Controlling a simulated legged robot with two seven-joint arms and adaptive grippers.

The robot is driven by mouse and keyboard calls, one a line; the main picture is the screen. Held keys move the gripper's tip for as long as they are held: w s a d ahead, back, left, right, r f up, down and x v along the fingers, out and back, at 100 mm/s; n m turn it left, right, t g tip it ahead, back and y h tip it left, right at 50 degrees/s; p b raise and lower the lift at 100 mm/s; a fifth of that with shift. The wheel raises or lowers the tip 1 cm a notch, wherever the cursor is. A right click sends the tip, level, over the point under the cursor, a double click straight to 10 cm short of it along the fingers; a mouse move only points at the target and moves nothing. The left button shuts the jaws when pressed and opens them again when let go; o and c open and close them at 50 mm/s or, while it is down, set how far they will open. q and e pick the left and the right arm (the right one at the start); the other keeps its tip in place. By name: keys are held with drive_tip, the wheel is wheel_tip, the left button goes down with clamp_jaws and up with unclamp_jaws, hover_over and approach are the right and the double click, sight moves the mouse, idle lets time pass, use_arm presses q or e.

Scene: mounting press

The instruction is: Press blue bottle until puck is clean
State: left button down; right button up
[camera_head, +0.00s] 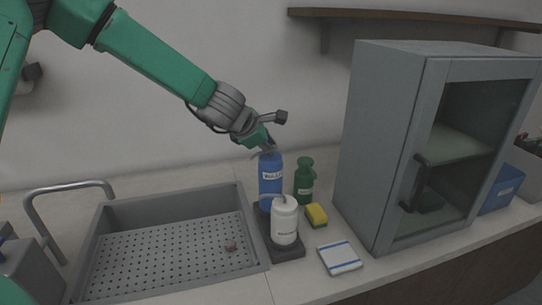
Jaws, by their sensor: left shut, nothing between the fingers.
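My left gripper (270,150) is shut and points down right at the top of the blue bottle. It hides the bottle's top, so I cannot tell whether it touches it. My right gripper is not in view.
The white pump bottle (285,222) stands on a dark tray in front. A green bottle (304,180), a yellow sponge (316,215) and a white-blue cloth (340,258) are to the right. A grey cabinet (385,150) blocks the right; a faucet (70,190) stands left.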

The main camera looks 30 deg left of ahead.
sight(270, 156)
use_arm(q)
drive_tip(key=shift+r+p, duration=2.45)
drive_tip(key=shift+r, duration=0.15)
drive_tip(key=shift+f, duration=0.15)
